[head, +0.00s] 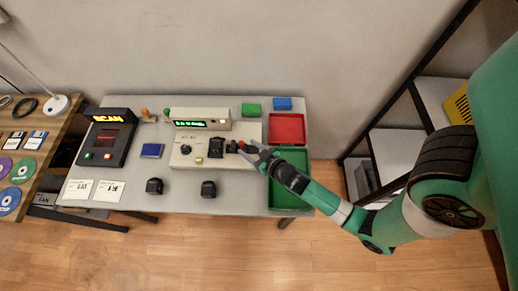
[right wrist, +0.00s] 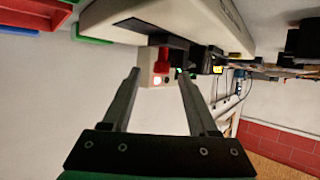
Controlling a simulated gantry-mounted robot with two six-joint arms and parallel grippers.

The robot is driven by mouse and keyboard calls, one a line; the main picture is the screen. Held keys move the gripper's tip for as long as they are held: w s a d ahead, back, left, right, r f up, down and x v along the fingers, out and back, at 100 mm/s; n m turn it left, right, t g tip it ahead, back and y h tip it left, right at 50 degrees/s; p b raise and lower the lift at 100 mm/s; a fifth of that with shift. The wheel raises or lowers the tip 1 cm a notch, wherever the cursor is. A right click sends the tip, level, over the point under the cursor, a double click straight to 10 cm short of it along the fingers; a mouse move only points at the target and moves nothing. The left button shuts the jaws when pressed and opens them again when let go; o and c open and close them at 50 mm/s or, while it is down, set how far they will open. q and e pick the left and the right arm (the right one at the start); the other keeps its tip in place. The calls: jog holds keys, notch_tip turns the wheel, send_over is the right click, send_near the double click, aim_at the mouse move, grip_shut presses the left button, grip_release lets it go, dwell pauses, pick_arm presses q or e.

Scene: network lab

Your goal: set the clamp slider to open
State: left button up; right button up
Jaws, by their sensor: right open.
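A beige console (head: 206,163) stands on the grey table, with a green-lit display (head: 190,124), a black clamp block (head: 217,147) and a dark slider part on its right side. A red piece, likely the slider's knob, shows at that side (head: 242,145); in the right wrist view the red knob (right wrist: 163,62) is between and seemingly beyond my fingertips. My right gripper (head: 254,151) is open at the console's right edge; its two fingers also show in the right wrist view (right wrist: 158,73). I cannot tell whether a finger touches the knob. My left gripper is out of view.
A red tray (head: 287,128) and a green tray (head: 290,210) lie right of the console. Two black parts (head: 154,186) (head: 208,189) sit in front. The table's front middle is mostly clear.

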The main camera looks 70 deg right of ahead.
jog(key=v, duration=1)
jog(key=shift+b, duration=0.35)
jog(key=shift+d+f, duration=0.1)
